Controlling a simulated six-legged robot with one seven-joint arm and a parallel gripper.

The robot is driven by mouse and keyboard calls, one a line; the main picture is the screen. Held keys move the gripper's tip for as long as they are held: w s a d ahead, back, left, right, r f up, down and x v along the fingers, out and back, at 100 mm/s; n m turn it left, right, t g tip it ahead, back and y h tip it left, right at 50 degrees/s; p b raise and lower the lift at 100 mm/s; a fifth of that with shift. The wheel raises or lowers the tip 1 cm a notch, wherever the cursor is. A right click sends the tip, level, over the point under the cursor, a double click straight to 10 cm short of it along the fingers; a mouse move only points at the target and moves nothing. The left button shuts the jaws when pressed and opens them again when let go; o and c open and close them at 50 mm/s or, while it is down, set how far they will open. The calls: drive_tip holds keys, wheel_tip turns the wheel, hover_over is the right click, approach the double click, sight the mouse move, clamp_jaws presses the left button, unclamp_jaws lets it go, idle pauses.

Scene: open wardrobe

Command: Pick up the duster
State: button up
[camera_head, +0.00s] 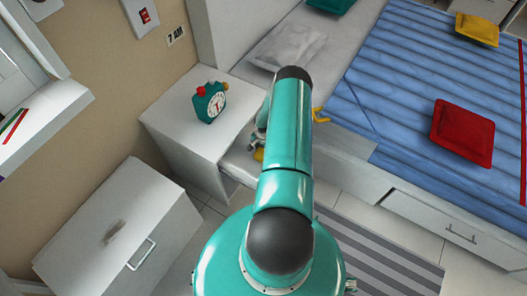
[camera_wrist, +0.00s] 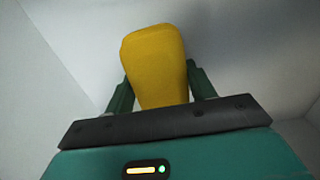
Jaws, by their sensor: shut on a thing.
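The duster (camera_wrist: 154,60) shows in the wrist view as a yellow block-like piece with rounded corners, between the two dark green fingers. My gripper (camera_wrist: 160,82) is shut on it, one finger on each side. Around it are pale, smooth surfaces like the inside of a drawer. In the head view a small yellow bit of the duster (camera_head: 259,155) shows at the left of my arm, by the open drawer (camera_head: 240,164) of the white bedside cabinet. My arm hides most of the gripper and duster there.
A teal alarm clock (camera_head: 209,103) stands on the bedside cabinet (camera_head: 180,118). A bed with a blue striped cover (camera_head: 400,80) is at the right, with a red cushion (camera_head: 463,133) on it. A white cabinet (camera_head: 115,235) stands at lower left. A striped rug (camera_head: 375,255) lies at lower right.

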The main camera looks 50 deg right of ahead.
wheel_tip(320, 180, up, 10)
idle(0.6)
